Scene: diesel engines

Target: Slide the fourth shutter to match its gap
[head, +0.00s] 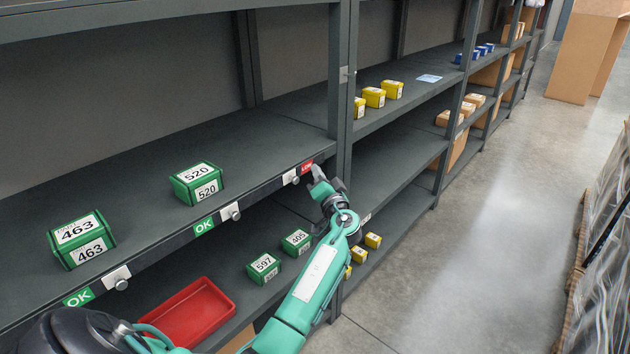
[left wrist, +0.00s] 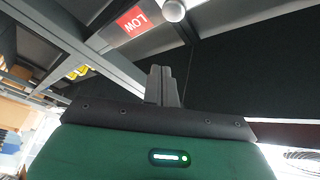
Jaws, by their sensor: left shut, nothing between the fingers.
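The front rail of the middle shelf carries white sliding shutters with round knobs: one at the left (head: 116,277), one in the middle (head: 230,212) and one at the right (head: 291,177). Green OK labels (head: 204,225) sit beside the first two. A red LOW label (head: 307,167) sits right of the third. I cannot tell which is the fourth shutter. My left gripper (head: 317,172) is shut and empty, just right of the LOW label. In the left wrist view, its closed fingers (left wrist: 163,86) are apart from the knob (left wrist: 173,10) and the LOW label (left wrist: 133,22). My right gripper is out of view.
Green boxes 463 (head: 77,240) and 520 (head: 196,183) stand on the middle shelf. A red tray (head: 195,312) and green boxes (head: 264,268) are on the lower shelf. A dark upright post (head: 343,100) rises close to my gripper. The aisle floor (head: 480,230) is clear.

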